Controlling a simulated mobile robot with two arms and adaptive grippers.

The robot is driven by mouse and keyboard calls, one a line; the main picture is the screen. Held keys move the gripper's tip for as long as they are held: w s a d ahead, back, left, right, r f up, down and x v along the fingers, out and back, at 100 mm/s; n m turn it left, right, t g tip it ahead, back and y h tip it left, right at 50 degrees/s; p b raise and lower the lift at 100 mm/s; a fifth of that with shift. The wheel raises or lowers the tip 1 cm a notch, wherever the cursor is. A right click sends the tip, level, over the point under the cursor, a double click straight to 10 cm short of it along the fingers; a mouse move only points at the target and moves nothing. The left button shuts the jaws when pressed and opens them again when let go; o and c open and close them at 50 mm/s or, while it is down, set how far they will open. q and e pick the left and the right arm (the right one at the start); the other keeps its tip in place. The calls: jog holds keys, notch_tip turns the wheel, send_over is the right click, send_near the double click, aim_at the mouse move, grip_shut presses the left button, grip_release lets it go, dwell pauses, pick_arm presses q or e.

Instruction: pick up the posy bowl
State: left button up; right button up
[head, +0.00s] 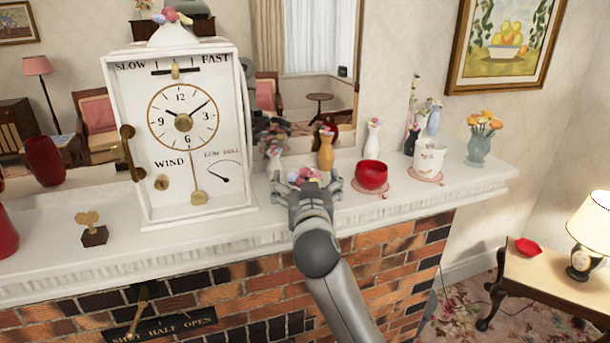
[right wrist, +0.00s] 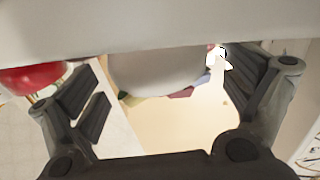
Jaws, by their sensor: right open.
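The posy bowl, a small whitish bowl with pink, blue and yellow flowers (head: 305,174), sits on the white mantel shelf just right of the clock. My right gripper (head: 312,184) is open in front of it and hides most of the bowl in the head view. In the right wrist view the pale rounded bowl (right wrist: 155,75) shows between the two spread fingers of the right gripper (right wrist: 163,100), with bare gaps on both sides. Flower colours show along its lower edge. My left gripper is not in view.
A red bowl (head: 371,176) stands close on the right, on a pink mat. An orange-brown vase (head: 326,152) stands just behind. The tall white clock (head: 190,90) is close on the left. A floral white cup (head: 429,158) and flower vase (head: 480,145) stand further right.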

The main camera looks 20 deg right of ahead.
jog(key=shift+w+d+f, duration=0.1)
jog(key=shift+w+d, duration=0.1)
jog(key=shift+w, duration=0.5)
jog(key=shift+a, duration=0.1)
jog(key=c, duration=1.2)
jog(key=shift+c, duration=0.2)
